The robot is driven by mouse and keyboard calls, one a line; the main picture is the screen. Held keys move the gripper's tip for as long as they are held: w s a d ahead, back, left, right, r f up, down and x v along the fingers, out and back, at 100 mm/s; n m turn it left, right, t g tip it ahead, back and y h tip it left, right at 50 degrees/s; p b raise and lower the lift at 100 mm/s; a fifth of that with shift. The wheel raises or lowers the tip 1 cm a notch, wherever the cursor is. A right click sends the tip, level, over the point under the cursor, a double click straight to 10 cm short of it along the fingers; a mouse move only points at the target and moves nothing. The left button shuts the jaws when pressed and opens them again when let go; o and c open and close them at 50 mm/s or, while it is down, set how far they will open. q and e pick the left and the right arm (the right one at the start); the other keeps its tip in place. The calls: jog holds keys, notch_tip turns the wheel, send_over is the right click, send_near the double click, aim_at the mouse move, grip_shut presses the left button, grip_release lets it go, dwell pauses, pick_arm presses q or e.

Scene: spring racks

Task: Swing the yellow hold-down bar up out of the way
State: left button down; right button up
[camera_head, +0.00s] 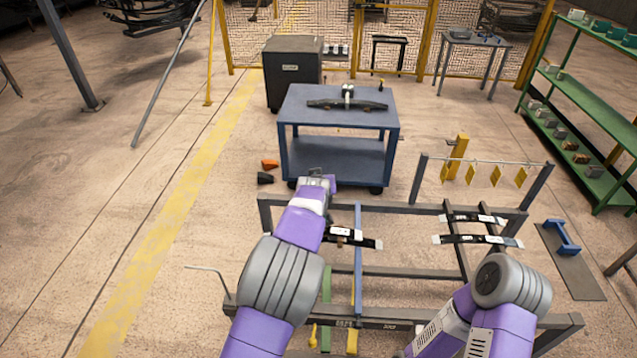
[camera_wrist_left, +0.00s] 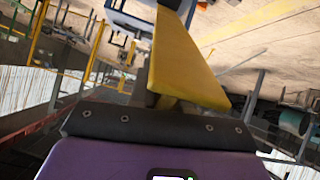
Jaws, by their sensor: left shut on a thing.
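The yellow hold-down bar (camera_wrist_left: 185,60) fills the upper middle of the left wrist view as a long flat plate, tilted and running away from the gripper. My left gripper (camera_wrist_left: 170,100) is shut on its near end; the dark gripper body hides part of the grip. In the head view my left gripper (camera_head: 318,176) is stretched forward over the far left corner of the dark rack frame (camera_head: 400,208), near the blue cart. The bar cannot be made out there, behind my arm. My right arm reaches in at the lower right; its gripper is out of sight.
Dark leaf springs (camera_head: 478,239) with white labels lie across the rack. A blue cart (camera_head: 338,118) carrying another spring stands just beyond it. Yellow tags (camera_head: 470,172) hang from a rail at the right. A green shelf (camera_head: 590,105) stands far right. The floor at left is open.

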pick_arm(q)
jog(key=shift+d+r, duration=0.1)
jog(key=shift+d, duration=0.15)
jog(key=c, duration=1.2)
grip_release()
jog(key=shift+d, duration=0.1)
jog(key=shift+o, duration=0.2)
jog(key=shift+s+a+r, duration=0.1)
jog(key=shift+s+a, duration=0.05)
jog(key=shift+a, duration=0.05)
jog(key=b+v, duration=0.1)
jog(key=v, duration=0.6)
jog(key=shift+d, duration=0.15)
